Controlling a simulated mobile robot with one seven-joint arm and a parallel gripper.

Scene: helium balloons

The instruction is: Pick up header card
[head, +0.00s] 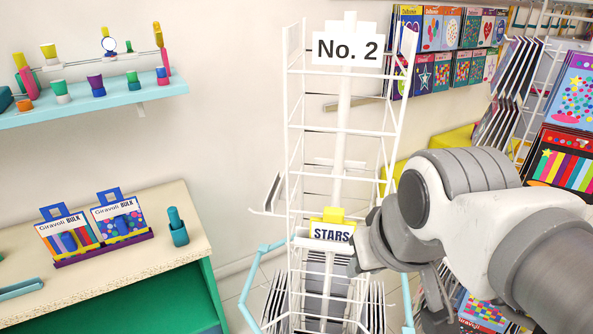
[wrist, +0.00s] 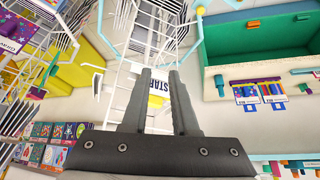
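The header card (head: 331,231), white with dark "STARS" lettering and a yellow part behind its top, stands upright on the white wire rack, in front of the central post. It also shows in the wrist view (wrist: 158,88), turned sideways in the gap between my two fingers. My gripper (wrist: 160,72) is open, its grey fingers apart on either side of the card in that view. In the head view my arm comes from the right and its end is just right of the card; the fingertips are hard to make out there. I cannot tell whether they touch the card.
The tall wire rack (head: 345,131) carries a "No. 2" sign (head: 347,49) on top. A second display rack (head: 520,100) with colourful packs stands right. A table (head: 120,268) with two Giravolt BULK boxes and a wall shelf (head: 95,105) are left.

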